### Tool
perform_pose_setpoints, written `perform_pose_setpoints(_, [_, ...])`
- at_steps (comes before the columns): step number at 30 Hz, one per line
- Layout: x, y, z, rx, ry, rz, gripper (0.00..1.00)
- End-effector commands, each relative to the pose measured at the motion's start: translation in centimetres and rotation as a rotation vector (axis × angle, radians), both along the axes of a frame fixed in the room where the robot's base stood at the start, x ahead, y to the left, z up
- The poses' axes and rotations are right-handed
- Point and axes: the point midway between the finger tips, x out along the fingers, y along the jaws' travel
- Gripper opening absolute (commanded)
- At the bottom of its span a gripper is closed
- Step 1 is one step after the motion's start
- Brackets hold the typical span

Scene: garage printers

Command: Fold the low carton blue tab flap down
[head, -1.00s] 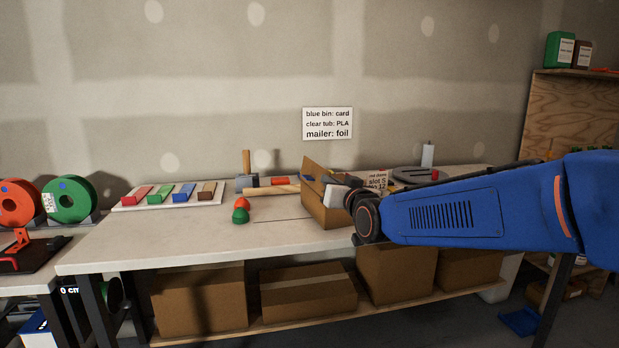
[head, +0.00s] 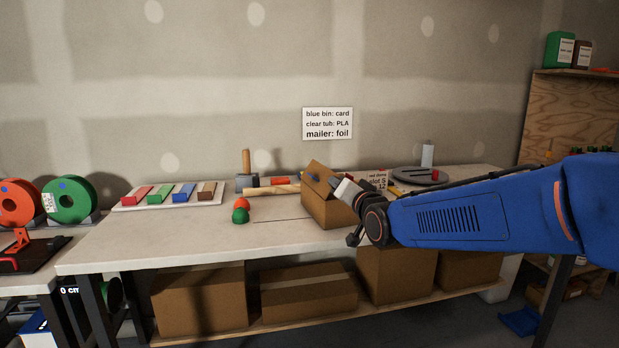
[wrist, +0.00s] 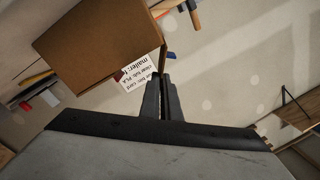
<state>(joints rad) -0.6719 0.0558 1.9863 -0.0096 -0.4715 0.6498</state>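The low carton (head: 325,209) is a small brown box standing on the workbench, right of its middle. Its raised flap (head: 317,172) slants up over the opening, with small blue patches near it in the head view. My gripper (head: 333,183) is at the flap's right side, over the box; the arm hides part of the carton. In the wrist view, my gripper's dark fingers (wrist: 162,82) are together with nothing visible between them. A large brown cardboard panel (wrist: 95,45) is just left of the fingertips, and I cannot tell whether they touch.
The workbench (head: 150,243) is clear at its front left. A mallet (head: 247,181), a wooden roller (head: 272,190) and red and green balls (head: 240,216) lie left of the carton. A grey round item (head: 418,176) and a bottle (head: 428,155) stand behind right.

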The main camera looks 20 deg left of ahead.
Motion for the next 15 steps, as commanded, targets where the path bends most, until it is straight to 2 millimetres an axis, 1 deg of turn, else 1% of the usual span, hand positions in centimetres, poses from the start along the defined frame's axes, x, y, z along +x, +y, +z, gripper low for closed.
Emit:
perform_pose_setpoints(2, [0.08,-0.09,-0.14,0.016,0.015,0.000,0.00])
perform_pose_setpoints(3, [0.06,-0.06,-0.12,0.014,0.013,0.000,0.12])
perform_pose_setpoints(15, [-0.11,-0.18,-0.03,0.013,0.011,0.000,0.12])
